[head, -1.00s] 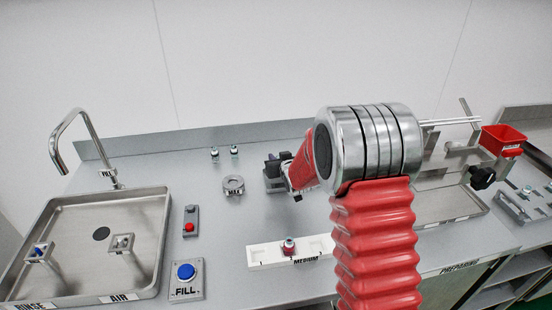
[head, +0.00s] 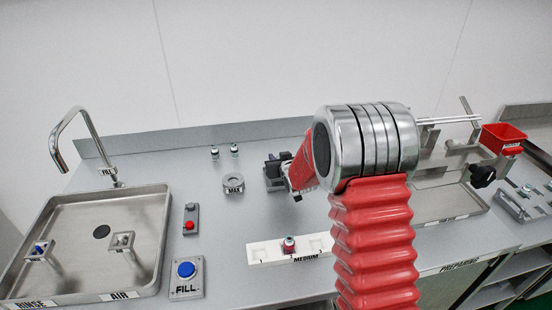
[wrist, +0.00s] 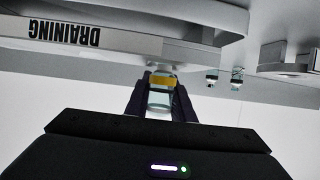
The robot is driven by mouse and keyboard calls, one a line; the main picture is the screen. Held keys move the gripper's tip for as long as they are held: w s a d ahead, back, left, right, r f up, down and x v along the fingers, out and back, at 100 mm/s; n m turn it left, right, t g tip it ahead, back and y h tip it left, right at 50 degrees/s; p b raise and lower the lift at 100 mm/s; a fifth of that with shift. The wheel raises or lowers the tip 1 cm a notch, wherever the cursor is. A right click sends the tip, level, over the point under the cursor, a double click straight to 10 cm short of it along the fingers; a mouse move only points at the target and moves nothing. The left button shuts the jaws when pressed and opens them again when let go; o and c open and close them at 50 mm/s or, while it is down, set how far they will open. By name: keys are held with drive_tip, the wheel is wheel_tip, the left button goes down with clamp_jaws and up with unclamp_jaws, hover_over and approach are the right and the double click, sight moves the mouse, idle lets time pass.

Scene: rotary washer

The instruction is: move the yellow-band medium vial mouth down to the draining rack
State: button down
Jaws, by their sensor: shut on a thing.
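In the wrist view, my gripper (wrist: 160,98) is shut on the clear yellow-band vial (wrist: 158,100). Its yellow band shows between the dark fingers. I cannot tell which end is the mouth. The draining rack (wrist: 190,50), with its DRAINING label upside down in this view, is just beyond the fingers. The vial's far end overlaps the rack's edge in the picture; contact cannot be told. In the head view my gripper (head: 275,170) is small and dark, partly behind my red arm. The draining rack and held vial are not clear there.
A white MEDIUM rack (head: 265,254) holds a red-banded vial (head: 289,245). Two small vials (head: 214,153) (head: 235,150) stand at the back, left of my gripper, near a round metal holder (head: 233,183). The sink (head: 80,270) is left, and a red bin (head: 503,138) is at the right.

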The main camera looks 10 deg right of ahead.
drive_tip(key=shift+f, duration=0.15)
drive_tip(key=c, duration=1.4)
unclamp_jaws()
drive_tip(key=shift+c, duration=0.2)
drive_tip(key=shift+o, duration=0.7)
drive_tip(key=shift+o, duration=0.9)
drive_tip(key=shift+s, duration=0.1)
drive_tip(key=shift+s+r, duration=0.35)
drive_tip(key=shift+s, duration=0.3)
drive_tip(key=shift+s+d+r, duration=0.1)
drive_tip(key=shift+s, duration=0.25)
drive_tip(key=shift+s+r, duration=0.2)
drive_tip(key=shift+s, duration=0.1)
